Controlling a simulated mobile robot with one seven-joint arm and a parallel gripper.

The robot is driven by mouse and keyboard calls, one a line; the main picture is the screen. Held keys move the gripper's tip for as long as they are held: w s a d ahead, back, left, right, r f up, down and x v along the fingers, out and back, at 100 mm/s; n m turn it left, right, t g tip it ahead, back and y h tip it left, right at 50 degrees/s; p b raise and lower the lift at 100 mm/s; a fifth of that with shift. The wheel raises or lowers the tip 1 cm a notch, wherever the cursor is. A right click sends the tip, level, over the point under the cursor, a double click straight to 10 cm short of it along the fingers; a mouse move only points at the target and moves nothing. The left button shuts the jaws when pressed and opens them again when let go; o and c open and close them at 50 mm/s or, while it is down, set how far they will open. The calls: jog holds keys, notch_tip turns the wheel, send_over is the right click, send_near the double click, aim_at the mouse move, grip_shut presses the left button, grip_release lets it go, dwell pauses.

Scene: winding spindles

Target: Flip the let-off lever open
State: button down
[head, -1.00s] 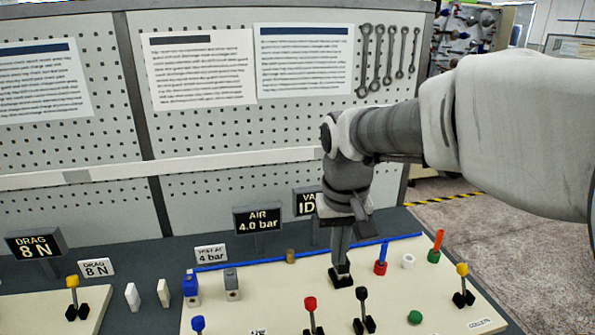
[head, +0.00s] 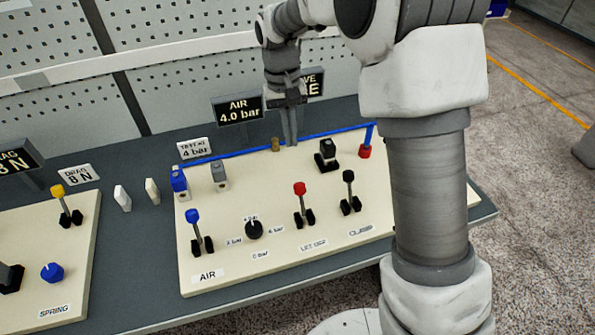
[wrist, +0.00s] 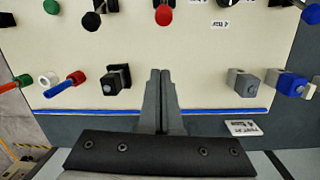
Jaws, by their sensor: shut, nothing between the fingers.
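The let-off lever (head: 300,202) has a red knob on a metal stem between two black bracket blocks, above the "LET OFF" label (head: 313,245). Its stem stands about upright in the head view. Its red knob also shows at the top of the wrist view (wrist: 163,14). My gripper (head: 291,142) points down near the blue strip at the panel's back edge, behind the lever and apart from it. In the wrist view the fingertips (wrist: 160,72) are together and empty.
A black-handled clamp lever (head: 348,191) stands right of the red one, and a blue-knobbed air lever (head: 195,230) to the left. A black block (head: 326,155) is close beside my gripper. A black dial (head: 254,228) sits left of the red lever. My arm covers the panel's right part.

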aim_at(300, 189)
jog(key=f, duration=0.6)
jog(key=s+d+f, duration=0.1)
jog(key=f, duration=0.2)
jog(key=shift+s+f, duration=0.1)
jog(key=shift+f, duration=0.15)
jog(key=shift+s+d+r, duration=0.1)
jog(key=shift+s+r, duration=0.15)
jog(key=shift+s, duration=0.35)
jog(key=shift+s+a+r, duration=0.1)
jog(key=shift+s+r, duration=0.1)
jog(key=shift+s, duration=0.4)
jog(key=shift+s+d+r, duration=0.1)
jog(key=shift+s+r, duration=0.15)
jog(key=shift+s, duration=0.35)
jog(key=shift+s+d+r+t, duration=0.1)
jog(key=shift+s+r+t, duration=0.05)
jog(key=shift+t, duration=0.15)
